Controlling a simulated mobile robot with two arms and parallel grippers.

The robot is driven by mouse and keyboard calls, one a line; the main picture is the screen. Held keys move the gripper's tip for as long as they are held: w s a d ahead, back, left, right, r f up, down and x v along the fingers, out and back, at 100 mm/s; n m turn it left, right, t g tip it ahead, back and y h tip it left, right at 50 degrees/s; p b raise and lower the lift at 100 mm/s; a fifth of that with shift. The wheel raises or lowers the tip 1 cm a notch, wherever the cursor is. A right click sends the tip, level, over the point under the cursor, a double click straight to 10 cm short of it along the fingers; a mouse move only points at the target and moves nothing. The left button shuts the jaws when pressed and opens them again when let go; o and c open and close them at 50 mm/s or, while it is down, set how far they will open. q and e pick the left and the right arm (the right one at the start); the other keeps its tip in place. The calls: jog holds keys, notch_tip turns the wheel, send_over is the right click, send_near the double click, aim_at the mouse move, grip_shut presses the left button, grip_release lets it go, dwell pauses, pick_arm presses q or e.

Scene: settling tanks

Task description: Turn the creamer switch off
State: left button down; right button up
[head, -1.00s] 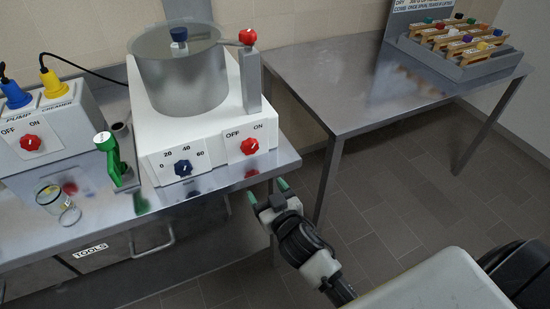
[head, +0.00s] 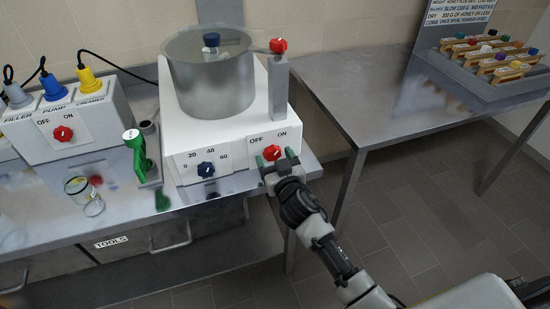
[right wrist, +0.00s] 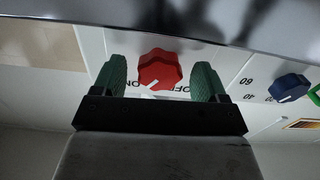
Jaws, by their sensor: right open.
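The white creamer machine (head: 185,138) stands on a steel bench and carries a metal pot (head: 212,80). On its front, a red rotary switch (head: 272,153) sits below OFF and ON labels. The switch also shows in the right wrist view (right wrist: 160,70), where its white mark leans towards ON. My right gripper (head: 276,157) is open, with one green fingertip on each side of the switch (right wrist: 155,78). Small gaps show between the switch and the fingers, and depth is hard to tell. My left gripper is out of view.
A blue dial (head: 206,169) sits left of the switch. A plug box (head: 90,125) with another red switch (head: 63,133), a green-handled tool (head: 139,155) and a glass (head: 84,195) are further left. A steel table (head: 370,95) with a rack (head: 500,90) stands right.

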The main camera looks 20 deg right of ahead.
jog(key=shift+c, duration=0.4)
jog(key=c, duration=0.8)
jog(key=shift+c, duration=0.2)
jog(key=shift+n, duration=0.3)
jog(key=n, duration=0.3)
jog(key=shift+d, duration=0.1)
jog(key=n, duration=0.3)
jog(key=shift+n, duration=0.3)
jog(key=n+p, duration=0.1)
jog(key=n, duration=0.5)
jog(key=shift+d+r+n, duration=0.1)
jog(key=shift+n, duration=0.2)
